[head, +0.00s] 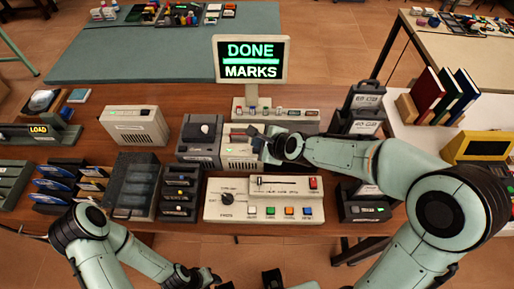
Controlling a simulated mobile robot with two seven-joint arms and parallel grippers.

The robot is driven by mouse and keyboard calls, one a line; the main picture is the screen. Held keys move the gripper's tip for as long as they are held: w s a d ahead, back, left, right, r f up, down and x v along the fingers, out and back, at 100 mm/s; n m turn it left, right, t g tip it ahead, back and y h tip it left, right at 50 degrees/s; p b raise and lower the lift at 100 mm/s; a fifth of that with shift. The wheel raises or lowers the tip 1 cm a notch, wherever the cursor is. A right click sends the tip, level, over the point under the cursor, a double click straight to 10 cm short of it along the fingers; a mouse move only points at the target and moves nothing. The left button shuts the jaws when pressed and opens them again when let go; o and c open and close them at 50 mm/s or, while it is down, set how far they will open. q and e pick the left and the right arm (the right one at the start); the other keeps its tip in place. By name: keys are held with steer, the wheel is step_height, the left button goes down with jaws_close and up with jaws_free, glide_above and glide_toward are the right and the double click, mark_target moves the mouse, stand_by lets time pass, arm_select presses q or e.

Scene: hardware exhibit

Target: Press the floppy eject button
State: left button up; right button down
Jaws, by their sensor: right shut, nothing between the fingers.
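A beige box unit (238,160) with a small green light stands at the middle of the bench; it looks like the floppy drive, but its labels are too small to read. My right gripper (259,143) reaches in from the right and is shut and empty, at the upper right part of this unit. The gripper hides part of the front there, and I cannot make out the eject button or tell whether the fingers touch it. My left gripper (207,277) is low at the bottom edge, away from the unit; its fingers are unclear.
A monitor (251,59) reading "DONE MARKS" stands behind. A control panel (264,200) with a knob, slider and coloured buttons lies in front. A grey unit (199,142) stands left, dark stacked boxes (362,110) right. Blue disks (54,185) sit in a rack far left.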

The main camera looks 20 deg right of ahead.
arm_select(q)
steer(key=shift+s+f, duration=0.25)
steer(key=shift+f, duration=0.15)
arm_select(e)
steer(key=shift+f, duration=0.4)
arm_select(q)
steer(key=shift+s+f+b, duration=0.2)
steer(key=shift+f+b, duration=0.2)
steer(key=shift+b, duration=0.2)
arm_select(e)
steer(key=shift+f, duration=0.45)
steer(key=shift+r, duration=0.1)
arm_select(q)
steer(key=shift+w+r+p, duration=0.5)
steer(key=shift+r+p, duration=0.3)
steer(key=shift+r, duration=0.1)
arm_select(e)
steer(key=shift+r, duration=0.75)
